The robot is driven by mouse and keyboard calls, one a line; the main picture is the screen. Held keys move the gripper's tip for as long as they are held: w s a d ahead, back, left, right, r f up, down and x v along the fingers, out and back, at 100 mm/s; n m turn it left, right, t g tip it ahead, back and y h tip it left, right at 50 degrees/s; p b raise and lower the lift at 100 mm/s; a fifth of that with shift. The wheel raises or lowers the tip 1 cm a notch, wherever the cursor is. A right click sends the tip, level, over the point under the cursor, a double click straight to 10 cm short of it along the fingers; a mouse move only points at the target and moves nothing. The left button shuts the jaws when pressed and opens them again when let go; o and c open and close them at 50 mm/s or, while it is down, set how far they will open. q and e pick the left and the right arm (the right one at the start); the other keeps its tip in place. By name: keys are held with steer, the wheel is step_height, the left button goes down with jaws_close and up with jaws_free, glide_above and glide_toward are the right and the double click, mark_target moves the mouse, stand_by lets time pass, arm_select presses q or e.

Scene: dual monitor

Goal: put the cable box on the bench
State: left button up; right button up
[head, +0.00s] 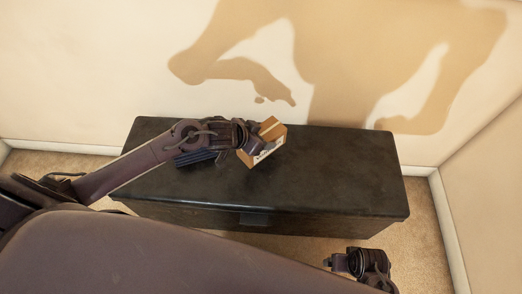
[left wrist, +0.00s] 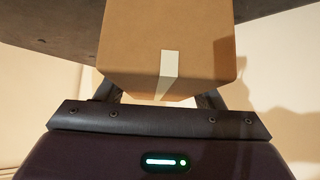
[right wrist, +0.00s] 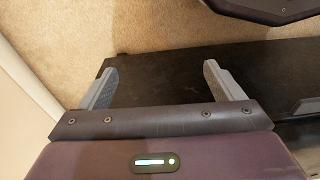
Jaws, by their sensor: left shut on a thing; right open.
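The cable box is a small brown cardboard box (head: 270,128) with a pale tape strip and a white label. It also shows large in the left wrist view (left wrist: 205,45). My left gripper (head: 250,146) is shut on it over the middle of the dark bench (head: 340,180). The box looks tilted, and I cannot tell whether it touches the bench top. My right gripper (head: 335,262) is open and empty, low by the front right of the bench. Its spread fingers show in the right wrist view (right wrist: 165,82).
A dark blue ridged object (head: 197,158) lies on the bench beneath my left forearm, partly hidden. The right half of the bench top is clear. A pale wall (head: 60,70) stands behind the bench and another on the right. Carpet (head: 425,240) surrounds the bench.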

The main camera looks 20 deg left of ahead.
arm_select(q)
step_height(320, 180, down, 2)
steer(key=shift+w+f, duration=0.1)
steer(key=shift+f, duration=0.05)
steer(key=shift+f+b, duration=0.7)
steer(key=shift+f, duration=1.15)
arm_select(e)
step_height(320, 180, up, 6)
steer(key=shift+a, duration=0.35)
steer(key=shift+r, duration=0.1)
arm_select(q)
steer(key=shift+f, duration=0.2)
steer(key=o, duration=1.2)
arm_select(e)
steer(key=shift+r, duration=0.1)
arm_select(q)
steer(key=shift+r, duration=0.15)
